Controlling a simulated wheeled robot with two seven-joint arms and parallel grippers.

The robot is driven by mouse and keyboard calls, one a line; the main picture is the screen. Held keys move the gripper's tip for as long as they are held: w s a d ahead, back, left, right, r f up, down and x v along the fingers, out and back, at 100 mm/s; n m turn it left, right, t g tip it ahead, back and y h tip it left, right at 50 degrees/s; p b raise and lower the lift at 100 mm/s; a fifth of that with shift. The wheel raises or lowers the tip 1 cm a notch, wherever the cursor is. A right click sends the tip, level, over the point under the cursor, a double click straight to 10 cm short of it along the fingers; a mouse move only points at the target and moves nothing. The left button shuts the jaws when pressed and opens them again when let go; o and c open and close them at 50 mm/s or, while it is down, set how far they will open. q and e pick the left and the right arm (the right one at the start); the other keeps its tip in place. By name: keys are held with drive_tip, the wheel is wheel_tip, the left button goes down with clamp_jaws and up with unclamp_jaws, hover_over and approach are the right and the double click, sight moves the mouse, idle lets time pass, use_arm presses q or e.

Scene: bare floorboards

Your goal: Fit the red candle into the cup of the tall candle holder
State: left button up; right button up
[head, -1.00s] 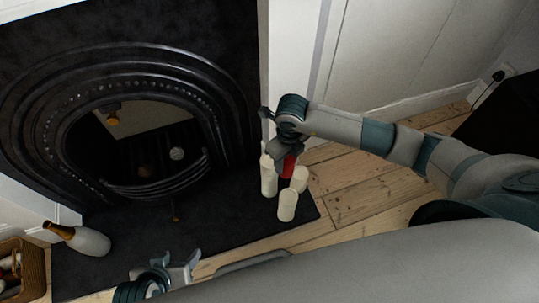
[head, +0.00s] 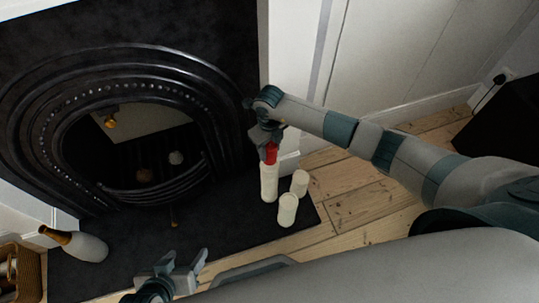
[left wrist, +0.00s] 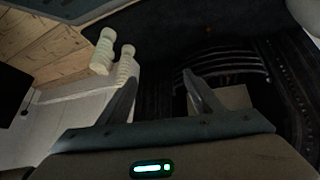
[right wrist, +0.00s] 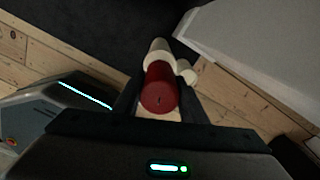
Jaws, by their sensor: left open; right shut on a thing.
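The red candle (head: 271,154) is held upright in my right gripper (head: 268,143). In the head view it lines up directly above the tall candle holder (head: 269,184), a pale column on the dark hearth. In the right wrist view the candle's red top (right wrist: 159,95) faces the camera, with the pale holder (right wrist: 158,50) beyond its lower end. The cup is hidden, so I cannot tell whether the candle touches it or is inside it. My left gripper (head: 186,265) is open and empty, low and to the left, away from the holders.
Two shorter pale holders (head: 287,210) (head: 299,183) stand close to the right of the tall one. A black fireplace (head: 130,60) is at the left. A bottle (head: 85,245) and a basket (head: 30,270) are at the lower left. The middle of the hearth is clear.

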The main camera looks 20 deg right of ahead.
sight(269, 156)
drive_tip(key=shift+f, duration=0.15)
wheel_tip(269, 156, down, 3)
drive_tip(key=shift+b, duration=0.3)
use_arm(q)
drive_tip(key=shift+w+d+r+t, duration=0.25)
drive_tip(key=shift+w+r+t, duration=0.15)
drive_tip(key=shift+w, duration=0.3)
use_arm(e)
drive_tip(key=shift+f, duration=0.3)
use_arm(q)
drive_tip(key=shift+s+f, duration=0.1)
drive_tip(key=shift+f, duration=0.05)
use_arm(e)
drive_tip(key=shift+f, duration=0.2)
drive_tip(key=o, duration=1.2)
drive_tip(key=shift+c, duration=0.2)
use_arm(q)
drive_tip(key=shift+s, duration=0.1)
drive_tip(key=shift+s, duration=0.1)
use_arm(e)
drive_tip(key=shift+r, duration=0.2)
